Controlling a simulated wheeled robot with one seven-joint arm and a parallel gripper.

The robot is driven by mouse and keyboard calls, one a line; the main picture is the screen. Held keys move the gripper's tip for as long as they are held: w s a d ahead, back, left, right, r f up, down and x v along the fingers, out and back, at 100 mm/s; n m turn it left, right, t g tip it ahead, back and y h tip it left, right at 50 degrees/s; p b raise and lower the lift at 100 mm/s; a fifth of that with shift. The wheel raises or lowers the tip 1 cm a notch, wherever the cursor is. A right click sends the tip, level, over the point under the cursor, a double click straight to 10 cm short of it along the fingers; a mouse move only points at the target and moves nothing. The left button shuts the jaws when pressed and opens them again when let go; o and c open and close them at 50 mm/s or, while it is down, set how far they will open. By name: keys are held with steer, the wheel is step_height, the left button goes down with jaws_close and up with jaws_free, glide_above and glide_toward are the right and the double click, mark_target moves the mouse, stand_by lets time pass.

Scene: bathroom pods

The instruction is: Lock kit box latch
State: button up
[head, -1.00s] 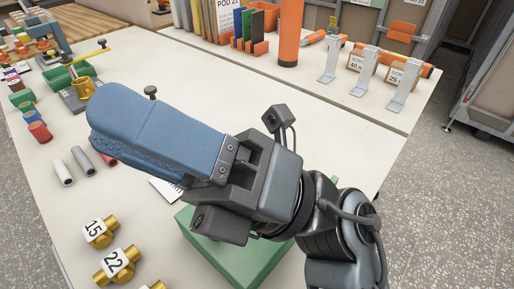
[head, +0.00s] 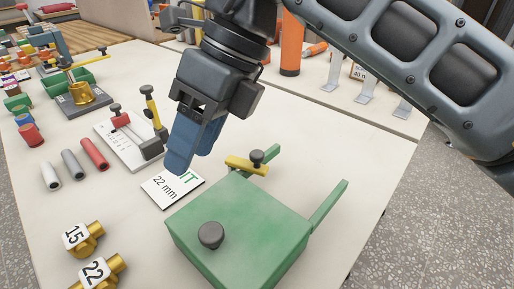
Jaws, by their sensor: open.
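The kit box (head: 265,225) is a green box with a closed-looking flat top, near the front middle of the table. A dark round knob (head: 211,235) stands on its top near the left corner. A short yellow bar (head: 240,165) with a dark knob, probably the latch, is at the box's far edge beside a green arm (head: 268,155). A second green arm (head: 328,207) sticks out at the right. My gripper (head: 190,155) points down with blue fingers, open and apart from the box, to the left of the yellow bar. The fingers overlap in view, so the gap hardly shows.
A white card marked 22 mm (head: 172,187) lies just left of the box. A stand with red and yellow levers (head: 135,135), small cylinders (head: 72,163) and brass fittings (head: 90,240) are further left. An orange tube (head: 290,45) stands behind. Table right of the box is clear.

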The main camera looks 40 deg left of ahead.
mark_target(257, 153)
steer(key=w+d+r+t+h, duration=0.1)
steer(key=w, duration=0.2)
steer(key=w+r+t, duration=0.1)
steer(key=w+t, duration=0.1)
steer(key=w+d+r+t+h+b, duration=0.1)
steer(key=w+t, duration=0.1)
steer(key=w, duration=0.1)
steer(key=shift+w+d+r+m+h, duration=0.1)
steer(key=shift+w+d+m+h, duration=0.2)
steer(key=shift+w+m, duration=0.1)
step_height(257, 153, down, 8)
steer(key=shift+r, duration=0.2)
jaws_close()
